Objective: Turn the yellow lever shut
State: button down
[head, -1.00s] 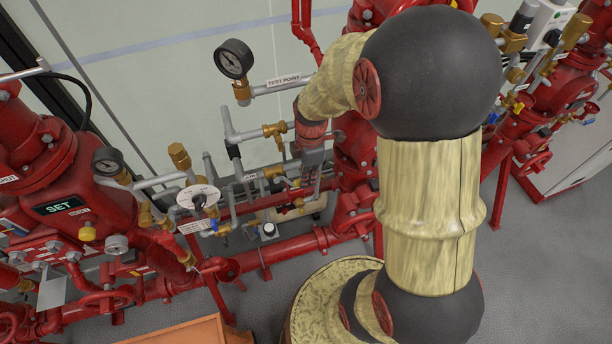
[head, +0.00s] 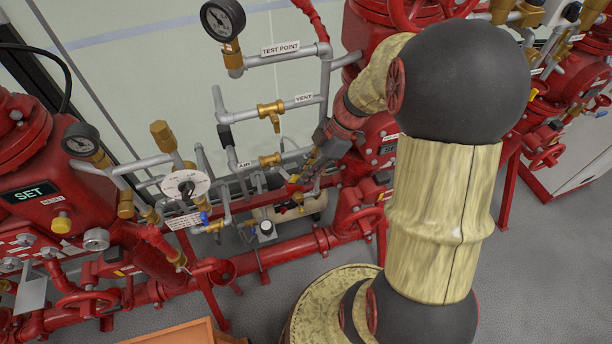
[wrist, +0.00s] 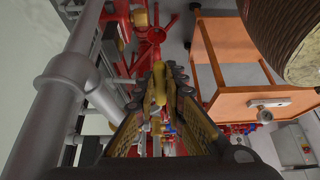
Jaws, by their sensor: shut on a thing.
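The yellow lever (wrist: 158,82) shows in the wrist view as a narrow yellow piece between the fingertips. My gripper (wrist: 159,88) is shut on it, with a finger on each side. In the head view my gripper (head: 303,186) reaches down and left among the pipes, just below and right of the AIR pipe (head: 243,163). There the lever is too small and too covered by the fingers to make out clearly. How far the lever is turned cannot be told.
Brass valves sit on the VENT pipe (head: 271,110) and the AIR pipe, close to my gripper. A pressure gauge (head: 222,19) stands above. Red pipework and a handwheel (head: 361,222) lie right and below. An orange cart (wrist: 231,68) shows in the wrist view.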

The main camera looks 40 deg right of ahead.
dwell(0.4)
jog(key=c, duration=1.8)
grip_release()
jog(key=shift+c, duration=0.2)
jog(key=shift+r+p, duration=0.1)
jog(key=shift+p, duration=0.2)
